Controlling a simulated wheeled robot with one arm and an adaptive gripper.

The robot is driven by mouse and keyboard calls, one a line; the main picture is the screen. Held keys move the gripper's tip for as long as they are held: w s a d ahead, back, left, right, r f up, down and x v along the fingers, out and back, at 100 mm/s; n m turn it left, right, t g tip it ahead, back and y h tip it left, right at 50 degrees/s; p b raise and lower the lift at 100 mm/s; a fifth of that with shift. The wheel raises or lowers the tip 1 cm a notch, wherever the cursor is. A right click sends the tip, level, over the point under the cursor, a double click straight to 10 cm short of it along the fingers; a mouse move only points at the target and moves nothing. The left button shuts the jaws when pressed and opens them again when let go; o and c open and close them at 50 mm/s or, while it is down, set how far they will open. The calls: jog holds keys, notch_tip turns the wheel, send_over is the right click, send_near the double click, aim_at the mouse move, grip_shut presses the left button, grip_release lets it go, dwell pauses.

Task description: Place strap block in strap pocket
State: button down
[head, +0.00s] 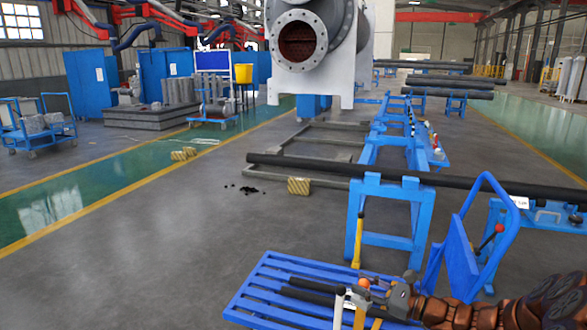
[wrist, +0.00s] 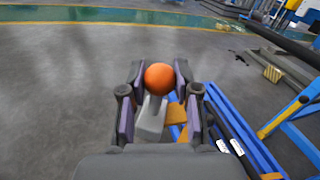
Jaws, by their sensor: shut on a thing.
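My gripper (head: 372,291) is at the lower right of the head view, over the blue slatted cart (head: 262,291). In the wrist view my gripper (wrist: 158,80) is shut, with an orange ball (wrist: 159,78) between its dark fingers. A pale grey block-like body (wrist: 151,118) shows just below the ball and seems joined to it. I take this piece to be the strap block, though no label shows. The orange ball also shows small in the head view (head: 363,283). I cannot make out the strap pocket in either view.
Dark bars (head: 312,291) lie on the cart beside my gripper. A striped block (head: 299,186) lies on the floor. The floor left of the cart is clear.

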notch_tip(320, 180, up, 8)
jog(key=p, duration=0.9)
jog(key=shift+f, duration=0.1)
